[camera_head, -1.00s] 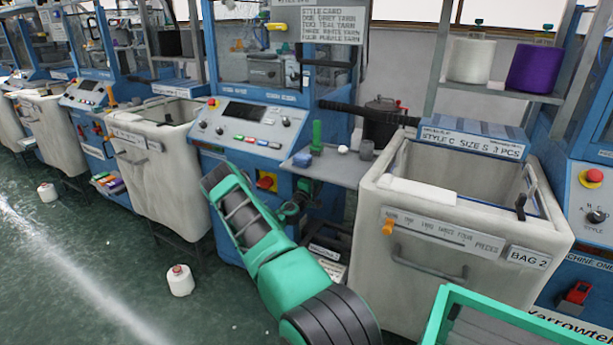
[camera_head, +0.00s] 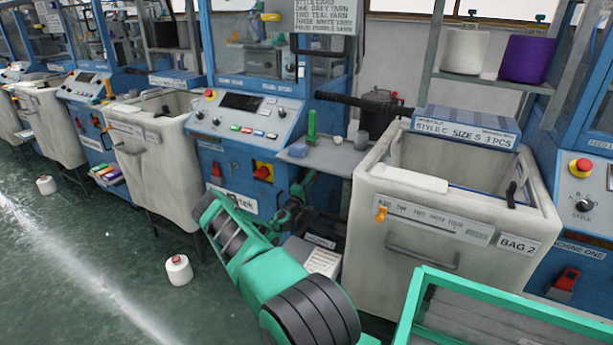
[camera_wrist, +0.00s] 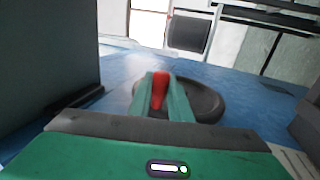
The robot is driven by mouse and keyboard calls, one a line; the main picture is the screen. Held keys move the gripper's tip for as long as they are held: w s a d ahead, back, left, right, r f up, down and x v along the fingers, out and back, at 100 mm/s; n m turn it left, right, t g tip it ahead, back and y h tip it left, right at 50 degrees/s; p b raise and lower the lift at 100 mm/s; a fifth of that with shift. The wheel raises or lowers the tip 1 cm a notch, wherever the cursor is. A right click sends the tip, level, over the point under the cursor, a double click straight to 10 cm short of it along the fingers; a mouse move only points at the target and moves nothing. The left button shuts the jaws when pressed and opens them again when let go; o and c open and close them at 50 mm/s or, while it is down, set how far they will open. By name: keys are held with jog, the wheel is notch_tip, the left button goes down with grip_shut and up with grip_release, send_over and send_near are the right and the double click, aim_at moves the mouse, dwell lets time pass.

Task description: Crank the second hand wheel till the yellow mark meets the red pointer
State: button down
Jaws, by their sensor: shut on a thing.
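My gripper (camera_wrist: 160,85) is shut on a red handle (camera_wrist: 160,88) in the wrist view, with one teal finger on each side of it. A dark hand wheel (camera_wrist: 208,103) lies right behind the fingers, against a blue machine face. The fingers and handle cover part of the wheel. In the head view my arm reaches down to the blue knitting machine (camera_head: 235,160), low below the side shelf, and the wheel cannot be made out there. I cannot make out a yellow mark or a red pointer at the wheel in either view.
The bin marked BAG 2 (camera_head: 400,280) stands close to the right of my arm. A small grey shelf (camera_head: 325,157) with a green cone (camera_head: 312,125) juts out above my gripper. A white yarn cone (camera_head: 178,270) stands on the open floor at left.

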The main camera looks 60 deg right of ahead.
jog(key=shift+s+f+h, duration=0.15)
jog(key=shift+f+h, duration=0.35)
jog(key=shift+f, duration=0.15)
jog(key=c, duration=1.6)
grip_release()
jog(key=shift+c, duration=0.2)
jog(key=shift+a, duration=0.1)
jog(key=shift+a+f, duration=0.1)
jog(key=shift+a, duration=0.05)
jog(key=v, duration=1)
jog(key=shift+f, duration=0.3)
jog(key=shift+a, duration=0.1)
